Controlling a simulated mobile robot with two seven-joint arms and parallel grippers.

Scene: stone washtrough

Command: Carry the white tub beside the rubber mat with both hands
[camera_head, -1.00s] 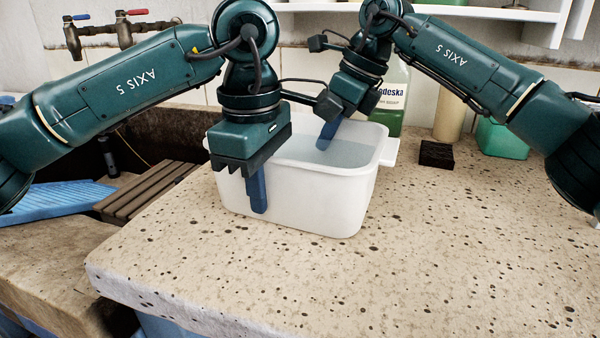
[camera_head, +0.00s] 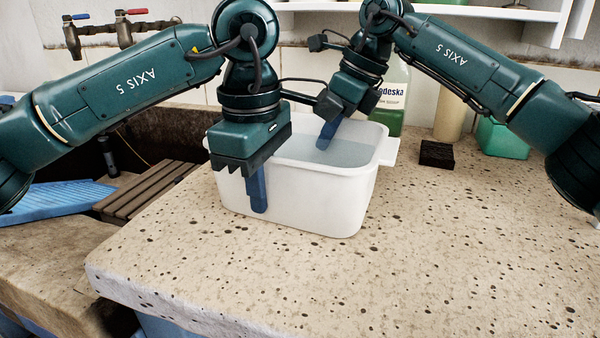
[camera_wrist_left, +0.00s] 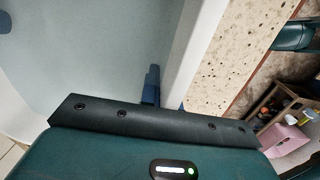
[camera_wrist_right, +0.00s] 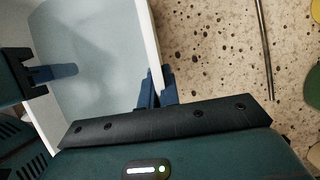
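The white tub (camera_head: 300,205) stands on the speckled stone counter with cloudy, pale water in it. My left gripper (camera_head: 257,198) is at the tub's near wall, one blue finger outside and the other hidden inside. In the left wrist view (camera_wrist_left: 168,92) its fingers straddle the wall closely. My right gripper (camera_head: 324,143) is at the far wall, with a blue finger showing inside the tub. In the right wrist view (camera_wrist_right: 157,88) its fingers close on the wall from both sides. A blue ridged sheet (camera_head: 60,197) lies at left; I cannot tell whether it is the rubber mat.
A green soap bottle (camera_head: 392,95), a dark block (camera_head: 436,154) and a green container (camera_head: 502,138) stand behind and right of the tub. A wooden slatted rack (camera_head: 150,190) lies by the trough at left. The counter's front and right are clear.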

